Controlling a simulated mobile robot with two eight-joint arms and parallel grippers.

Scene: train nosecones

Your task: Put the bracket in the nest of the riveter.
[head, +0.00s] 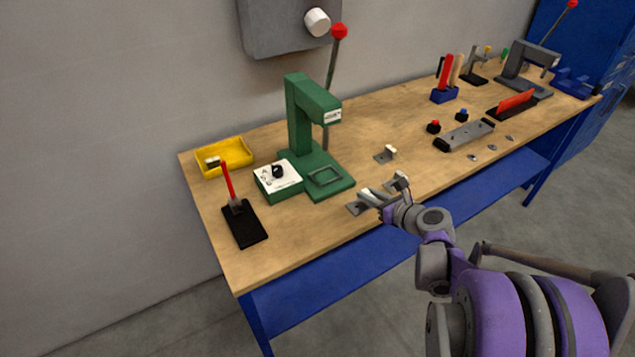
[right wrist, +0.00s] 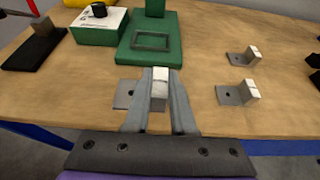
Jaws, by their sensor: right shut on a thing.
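The green riveter (head: 299,115) stands on the bench. Its nest, a dark rectangular frame (head: 326,177), lies on its base and also shows in the right wrist view (right wrist: 152,43). My right gripper (head: 371,197) is in front of the nest, near the bench's front edge. It is shut on the upright of a grey L-shaped bracket (right wrist: 159,88), whose holed flat plate (head: 356,208) sticks out to the left. I cannot tell whether the plate touches the bench. The nest looks empty. My left gripper is not in view.
Two more brackets (right wrist: 242,56) (right wrist: 237,94) lie to the right of the gripper. A white-topped green box (head: 278,179) with a black knob adjoins the riveter. A black-based lever tool (head: 244,225) and yellow tray (head: 225,156) are to the left.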

